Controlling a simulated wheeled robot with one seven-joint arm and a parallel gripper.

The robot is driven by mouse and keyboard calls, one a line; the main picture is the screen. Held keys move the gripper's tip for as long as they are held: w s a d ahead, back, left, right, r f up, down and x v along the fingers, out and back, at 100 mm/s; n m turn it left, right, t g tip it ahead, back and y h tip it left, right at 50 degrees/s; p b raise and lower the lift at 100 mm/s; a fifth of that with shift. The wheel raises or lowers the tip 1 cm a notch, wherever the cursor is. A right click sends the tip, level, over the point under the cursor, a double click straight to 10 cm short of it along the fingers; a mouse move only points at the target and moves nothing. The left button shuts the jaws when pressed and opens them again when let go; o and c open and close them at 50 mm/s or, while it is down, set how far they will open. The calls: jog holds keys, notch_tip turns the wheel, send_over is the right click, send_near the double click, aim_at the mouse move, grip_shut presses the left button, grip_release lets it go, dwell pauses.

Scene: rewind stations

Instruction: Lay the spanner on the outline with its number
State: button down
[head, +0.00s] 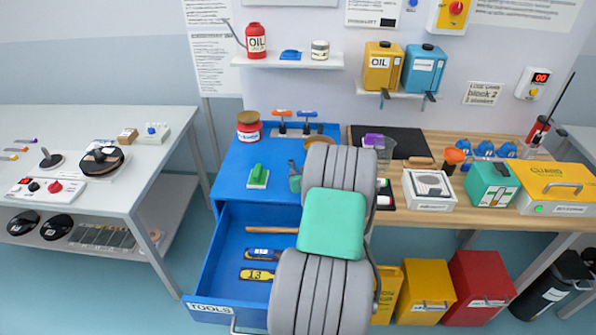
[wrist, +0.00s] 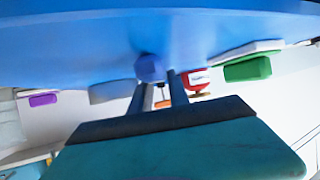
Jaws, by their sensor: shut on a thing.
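My gripper (wrist: 155,80) shows in the wrist view, its two dark fingers shut on a small blue thing (wrist: 150,68). Only the blunt end of this thing shows, so I cannot tell its full shape or number. A broad blue surface fills the top of that view, close to the fingertips. In the head view my arm hides the gripper and what it holds. The open blue TOOLS drawer (head: 222,262) holds a yellow tool marked 13 (head: 257,274), a blue tool (head: 262,254) and a brown handle (head: 270,230). I cannot make out an outline for the spanner.
The blue bench top (head: 232,160) carries a green-handled block (head: 258,177), a red jar (head: 249,128) and a stand with orange and blue handles (head: 296,122). A wooden bench (head: 480,225) is at right, a white table (head: 150,170) at left. Bins (head: 427,290) stand below.

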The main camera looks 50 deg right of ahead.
jog(key=shift+f, duration=0.1)
jog(key=c, duration=1.7)
grip_release()
jog(key=shift+f, duration=0.1)
jog(key=o, duration=0.4)
jog(key=shift+o, duration=0.2)
